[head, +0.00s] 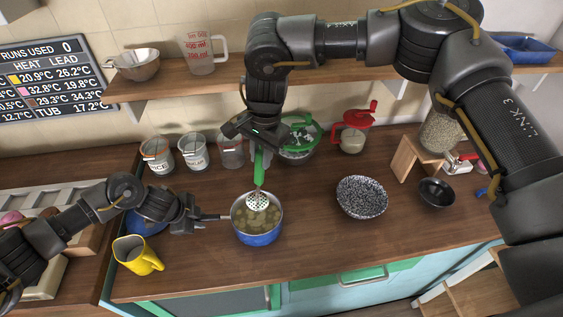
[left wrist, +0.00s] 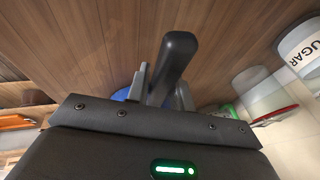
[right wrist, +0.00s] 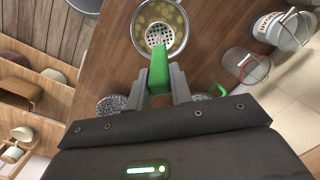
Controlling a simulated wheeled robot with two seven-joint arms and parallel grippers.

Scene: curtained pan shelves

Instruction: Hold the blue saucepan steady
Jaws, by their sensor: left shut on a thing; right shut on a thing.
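The blue saucepan (head: 257,238) stands upright on the wooden counter, with a yellowish soup and several pale lumps inside. Its dark handle points left. My left gripper (head: 200,217) is shut on that handle, and the handle (left wrist: 176,60) also shows between its fingers in the left wrist view. My right gripper (head: 259,150) is above the pan, shut on the green handle of a skimmer (head: 258,165). The skimmer's white perforated head (right wrist: 159,36) is over or in the soup; I cannot tell if it touches the pan. The pan (right wrist: 180,12) also shows in the right wrist view.
A yellow jug (head: 135,255) stands left of the pan, near the front edge. A speckled bowl (head: 362,197) and a dark bowl (head: 436,192) are to the right. Several jars, a green-rimmed colander (head: 298,135) and a red-topped container (head: 354,135) stand behind.

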